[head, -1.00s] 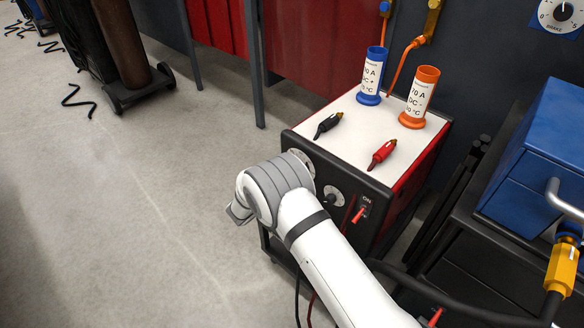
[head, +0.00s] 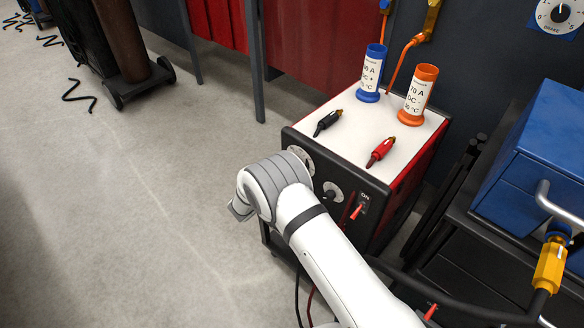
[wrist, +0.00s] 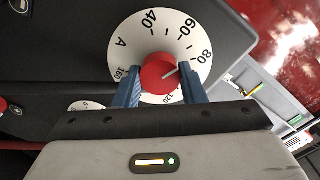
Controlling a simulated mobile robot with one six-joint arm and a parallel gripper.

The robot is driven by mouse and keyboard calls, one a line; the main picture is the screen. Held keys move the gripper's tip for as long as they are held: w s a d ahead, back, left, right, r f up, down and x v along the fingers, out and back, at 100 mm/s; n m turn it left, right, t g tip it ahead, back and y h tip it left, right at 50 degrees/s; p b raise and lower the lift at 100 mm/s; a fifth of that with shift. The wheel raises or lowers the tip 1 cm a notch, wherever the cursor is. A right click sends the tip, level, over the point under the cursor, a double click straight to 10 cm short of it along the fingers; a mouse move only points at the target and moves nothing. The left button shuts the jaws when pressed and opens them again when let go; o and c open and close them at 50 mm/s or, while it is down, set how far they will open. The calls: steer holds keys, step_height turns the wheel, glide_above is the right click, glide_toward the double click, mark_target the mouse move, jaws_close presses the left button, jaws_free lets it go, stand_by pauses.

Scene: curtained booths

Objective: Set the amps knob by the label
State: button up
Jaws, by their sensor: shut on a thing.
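The amps knob (wrist: 153,74) is red and sits at the centre of a white dial (wrist: 123,57) marked A, 40, 60, 80, 120 and 160. Its pale pointer line aims close to the 80 mark. My gripper (wrist: 161,86) is shut on the knob, a blue finger on each side. In the head view my arm hides the gripper and most of this dial (head: 302,158). The blue tube (head: 370,72) and orange tube (head: 418,93) on the machine carry labels. The orange label seems to read 70 A, DC −; the blue label's first digit is unclear, followed by 0 A, DC +.
The machine's white top (head: 352,148) also holds a black plug (head: 327,122) and a red plug (head: 380,151). A second dial (head: 333,193) and an ON switch (head: 358,210) are right of my wrist. A blue toolbox (head: 525,175) stands at right.

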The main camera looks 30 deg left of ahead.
steer(key=shift+d+f, duration=0.15)
steer(key=shift+f, duration=0.05)
steer(key=o, duration=1)
steer(key=shift+r, duration=0.15)
steer(key=v, duration=0.8)
steer(key=shift+w, duration=0.1)
